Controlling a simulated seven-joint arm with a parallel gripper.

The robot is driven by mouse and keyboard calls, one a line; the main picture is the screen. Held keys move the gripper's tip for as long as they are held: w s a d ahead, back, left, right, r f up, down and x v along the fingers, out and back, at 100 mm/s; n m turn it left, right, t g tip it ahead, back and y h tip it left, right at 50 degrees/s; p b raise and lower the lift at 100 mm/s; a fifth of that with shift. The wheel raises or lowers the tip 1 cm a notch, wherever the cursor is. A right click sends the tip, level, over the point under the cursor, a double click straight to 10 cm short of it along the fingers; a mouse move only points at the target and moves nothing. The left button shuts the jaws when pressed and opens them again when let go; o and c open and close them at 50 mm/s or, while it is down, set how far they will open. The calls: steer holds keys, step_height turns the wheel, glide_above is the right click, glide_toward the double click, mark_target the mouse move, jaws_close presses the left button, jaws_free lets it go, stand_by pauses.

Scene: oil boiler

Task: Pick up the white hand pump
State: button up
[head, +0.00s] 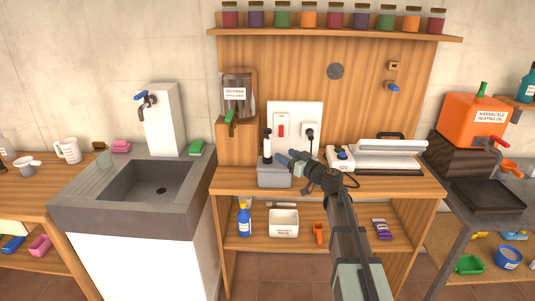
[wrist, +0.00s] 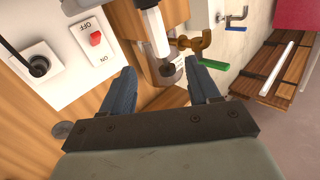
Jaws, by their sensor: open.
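The white hand pump (head: 267,144), a slim upright white tube with dark parts, stands at the grey container (head: 274,178) on the wooden bench. I cannot tell whether its lower end is inside the container. My gripper (head: 284,158) is open and just right of the pump in the head view. In the wrist view the pump's white tube (wrist: 153,32) shows ahead, in the gap between the blue fingers of my gripper (wrist: 161,68). The fingers look apart from it, and nothing is held.
A wooden dispenser (head: 237,140) with a green lever stands behind left of the pump. A switch panel (head: 294,118) with a plugged cord is on the wall behind. A white-topped machine (head: 390,154) stands to the right, and a sink (head: 150,190) to the left.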

mark_target(267, 143)
steer(key=shift+n, duration=0.5)
steer(key=x, duration=1.4)
steer(key=shift+d, duration=0.1)
jaws_close()
steer(key=shift+r, duration=0.1)
